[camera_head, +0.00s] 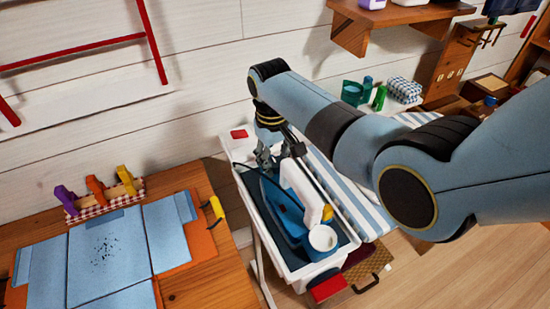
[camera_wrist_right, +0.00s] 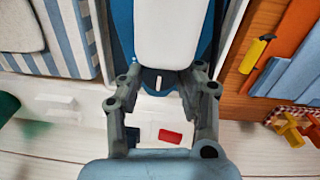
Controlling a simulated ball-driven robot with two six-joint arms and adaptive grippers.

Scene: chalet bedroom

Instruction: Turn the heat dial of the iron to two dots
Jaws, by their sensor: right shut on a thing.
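The blue iron (camera_head: 285,212) with a white handle (camera_head: 300,190) lies on a dark pad on a white board, its narrow end toward the wall. In the right wrist view its white handle (camera_wrist_right: 171,35) and blue body (camera_wrist_right: 121,35) fill the top middle. My right gripper (camera_head: 272,163) is at the iron's far end. In the right wrist view its fingers (camera_wrist_right: 160,82) are shut on the heat dial, a dark part with a white mark (camera_wrist_right: 158,83) between them. The dial's dots cannot be read. My left gripper is not in view.
The wooden table (camera_head: 205,279) at left holds folded blue cloth (camera_head: 105,255) and a checked holder with colored handles (camera_head: 100,198). A striped board (camera_head: 340,195) lies to the right. A shelf (camera_head: 360,37) hangs on the wall.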

